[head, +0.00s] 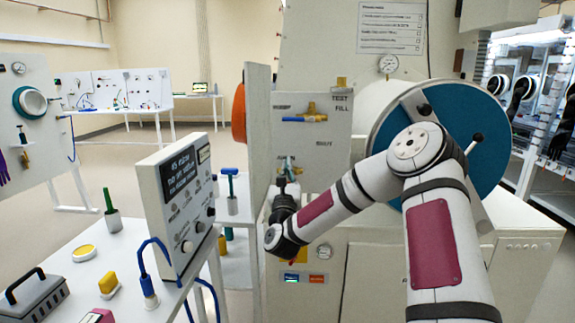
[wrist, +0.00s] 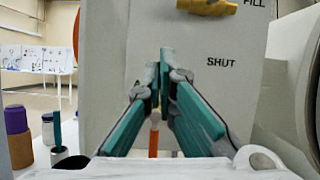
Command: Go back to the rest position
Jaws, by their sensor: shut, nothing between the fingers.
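My gripper (wrist: 160,65) is shut and empty, its teal fingers pressed together in the wrist view. It points at a pale valve panel (wrist: 215,90) marked "FILL" and "SHUT". In the head view my arm reaches forward and left, and my dark gripper (head: 285,190) is in front of the lower part of the panel (head: 335,125). An orange-red piece (wrist: 153,138) shows behind the fingers in the wrist view. The small valve behind my gripper is partly hidden.
A glovebox chamber with a blue round door (head: 490,150) stands right of the panel, close to my arm. A white control box (head: 180,205) and a bench with several small items stand at the left. Open floor (head: 100,230) lies beyond the bench.

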